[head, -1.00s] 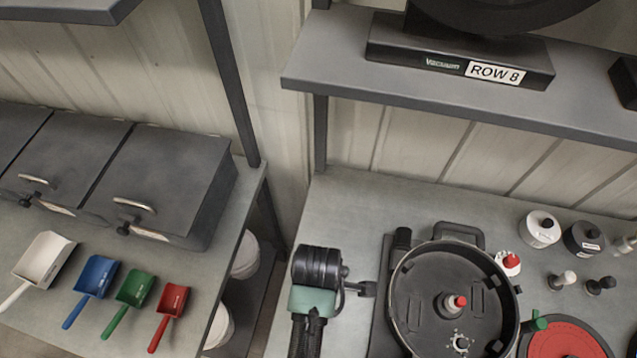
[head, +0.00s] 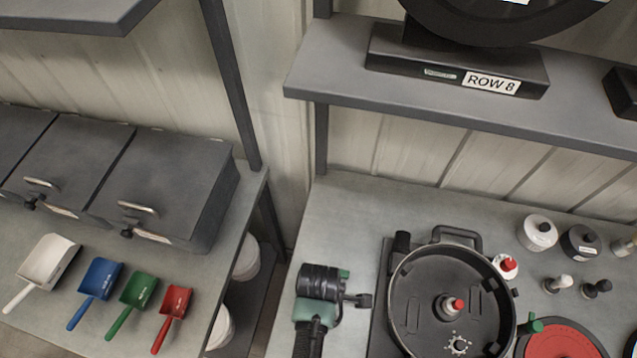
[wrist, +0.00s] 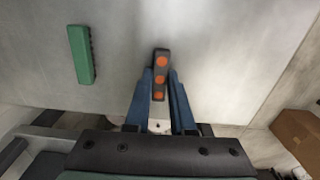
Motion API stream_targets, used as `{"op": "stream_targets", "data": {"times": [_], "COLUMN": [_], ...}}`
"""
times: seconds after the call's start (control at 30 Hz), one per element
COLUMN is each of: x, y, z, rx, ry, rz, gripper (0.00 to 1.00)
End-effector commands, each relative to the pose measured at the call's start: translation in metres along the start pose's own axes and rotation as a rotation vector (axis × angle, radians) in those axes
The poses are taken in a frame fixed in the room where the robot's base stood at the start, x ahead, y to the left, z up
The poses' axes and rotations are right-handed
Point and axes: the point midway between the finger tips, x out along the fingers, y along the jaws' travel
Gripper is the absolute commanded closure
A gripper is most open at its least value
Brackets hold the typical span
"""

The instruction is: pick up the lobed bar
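In the wrist view a dark narrow bar with orange round spots along its top (wrist: 161,72) looks like the lobed bar. It lies lengthwise between the blue fingers of my gripper (wrist: 161,84), its far end past the fingertips. Both fingers are right beside its long sides; I cannot tell whether they press on it or whether it rests on the surface. In the head view my arm's end stands left of the round black meter housing (head: 400,285), and the fingers and bar are hidden.
A green bar with a notched edge (wrist: 81,54) lies left of my gripper on the grey surface. A cardboard box (wrist: 298,135) is at lower right. The head view shows a red disc (head: 560,340), several small bottles, and a shelf (head: 330,75) above the bench.

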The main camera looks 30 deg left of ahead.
Motion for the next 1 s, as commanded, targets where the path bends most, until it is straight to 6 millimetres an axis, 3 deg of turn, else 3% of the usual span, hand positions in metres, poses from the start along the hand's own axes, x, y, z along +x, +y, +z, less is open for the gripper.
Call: {"op": "stream_targets", "data": {"times": [0.07,0.57,1.0], "x": [0.000,-0.006,-0.078], "y": [0.000,0.001,0.001], "z": [0.000,0.000,0.000], "rx": [0.000,0.000,0.001], "ry": [0.000,0.000,0.001], "rz": [0.000,0.002,0.004], "gripper": [1.00,1.00,1.00]}}
